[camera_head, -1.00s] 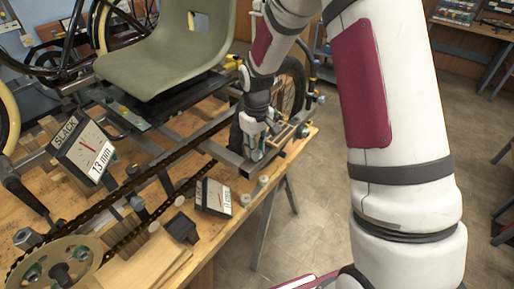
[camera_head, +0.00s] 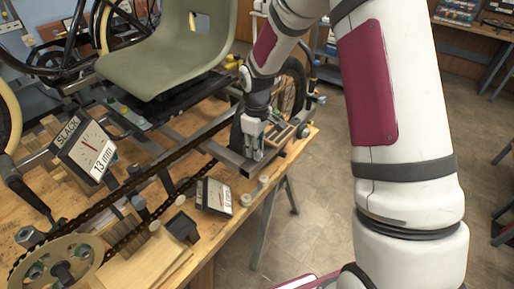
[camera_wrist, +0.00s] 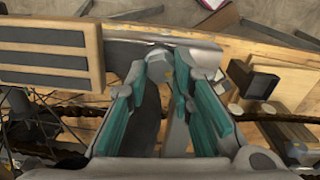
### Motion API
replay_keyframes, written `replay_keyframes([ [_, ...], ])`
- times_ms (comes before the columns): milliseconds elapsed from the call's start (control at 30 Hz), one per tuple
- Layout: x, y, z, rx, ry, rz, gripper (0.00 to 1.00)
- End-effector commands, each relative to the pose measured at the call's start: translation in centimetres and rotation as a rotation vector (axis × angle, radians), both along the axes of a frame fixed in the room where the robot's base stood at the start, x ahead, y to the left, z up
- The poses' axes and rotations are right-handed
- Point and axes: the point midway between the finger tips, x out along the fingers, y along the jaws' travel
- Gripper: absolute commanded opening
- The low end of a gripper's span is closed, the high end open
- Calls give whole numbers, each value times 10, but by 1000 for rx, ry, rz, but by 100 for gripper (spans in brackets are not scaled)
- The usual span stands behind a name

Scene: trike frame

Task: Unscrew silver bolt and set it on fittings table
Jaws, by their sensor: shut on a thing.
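My gripper (camera_head: 254,146) points down at the right end of the trike frame (camera_head: 222,152), beside the wooden workbench's right edge. In the wrist view my gripper (camera_wrist: 172,72) has its teal-padded fingers closed in around a small piece at the frame's metal end. That piece is taken as the silver bolt; the fingers mostly hide it, and its head cannot be made out clearly. I cannot tell whether it is still in its thread. No table is clearly marked as the fittings table; a table with bins (camera_head: 452,22) stands at the upper right.
A dial box reading 13 mm (camera_head: 88,150) and a smaller dial box (camera_head: 214,195) stand on the bench (camera_head: 160,262). A black box (camera_head: 183,227), the chain and a chainring (camera_head: 58,262) are nearby. The seat (camera_head: 170,55) rises behind. The floor (camera_head: 315,215) to the right is open.

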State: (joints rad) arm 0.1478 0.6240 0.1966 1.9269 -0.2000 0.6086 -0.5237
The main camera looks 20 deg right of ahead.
Motion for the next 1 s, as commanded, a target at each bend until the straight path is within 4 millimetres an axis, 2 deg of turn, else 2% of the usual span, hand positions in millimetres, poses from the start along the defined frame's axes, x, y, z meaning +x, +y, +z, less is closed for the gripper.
replay_keyframes([
  [100,-3,0,-3,0,11,-2,6],
  [133,-3,0,-3,0,11,-2,28],
  [167,-3,0,-3,0,11,-2,30],
  [500,-3,0,-2,-1,8,-12,30],
  [700,-1,-1,-1,-2,5,-149,30],
  [900,-1,-1,-1,-1,3,-155,30],
  [1000,0,-1,-1,0,2,-217,30],
])
